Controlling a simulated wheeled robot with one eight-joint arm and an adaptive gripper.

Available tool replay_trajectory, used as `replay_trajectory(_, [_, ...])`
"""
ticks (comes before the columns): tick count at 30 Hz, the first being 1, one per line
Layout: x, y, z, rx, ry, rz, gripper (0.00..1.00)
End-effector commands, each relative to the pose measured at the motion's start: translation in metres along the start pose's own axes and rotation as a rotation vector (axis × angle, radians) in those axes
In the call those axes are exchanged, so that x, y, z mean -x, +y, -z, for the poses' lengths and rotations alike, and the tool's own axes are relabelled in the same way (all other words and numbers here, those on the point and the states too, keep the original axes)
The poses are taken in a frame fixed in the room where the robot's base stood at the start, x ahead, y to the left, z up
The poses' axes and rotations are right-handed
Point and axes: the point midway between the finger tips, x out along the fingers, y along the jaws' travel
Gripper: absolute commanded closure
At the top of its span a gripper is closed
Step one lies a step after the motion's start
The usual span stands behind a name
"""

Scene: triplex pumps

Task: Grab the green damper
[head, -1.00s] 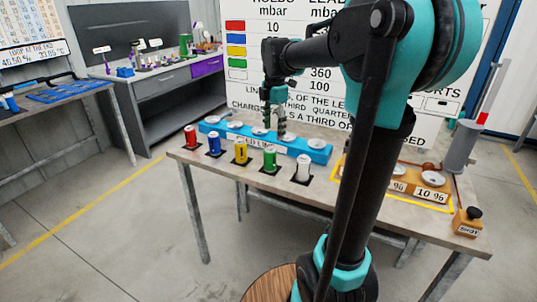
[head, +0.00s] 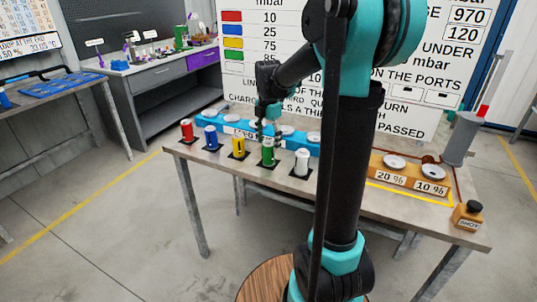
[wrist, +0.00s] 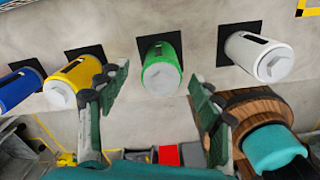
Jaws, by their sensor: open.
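The green damper (head: 268,154) is an upright green cylinder with a pale top, standing on a black square pad on the table. It also shows in the wrist view (wrist: 162,68), between the two fingers and beyond their tips. My gripper (wrist: 160,88) is open and empty, with one finger on each side of the damper in that view. In the head view my gripper (head: 267,136) is just above the green damper. I cannot tell whether the fingers touch it.
The yellow damper (head: 239,147) and white damper (head: 301,162) flank the green one. Red (head: 187,130) and blue (head: 211,138) dampers stand farther left. A blue rack (head: 207,119) with discs is behind.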

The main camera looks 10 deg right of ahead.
Motion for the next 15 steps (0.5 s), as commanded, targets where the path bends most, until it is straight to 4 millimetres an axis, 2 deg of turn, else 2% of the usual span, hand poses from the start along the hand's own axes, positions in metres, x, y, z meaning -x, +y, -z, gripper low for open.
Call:
replay_trajectory(4, [-0.009,0.0,0.0,0.0,0.0,0.0,0.35])
replay_trajectory(12, [-0.046,-0.001,0.0,0.0,0.0,0.0,0.35])
replay_trajectory(15, [-0.052,-0.001,-0.001,0.0,0.0,0.0,0.35])
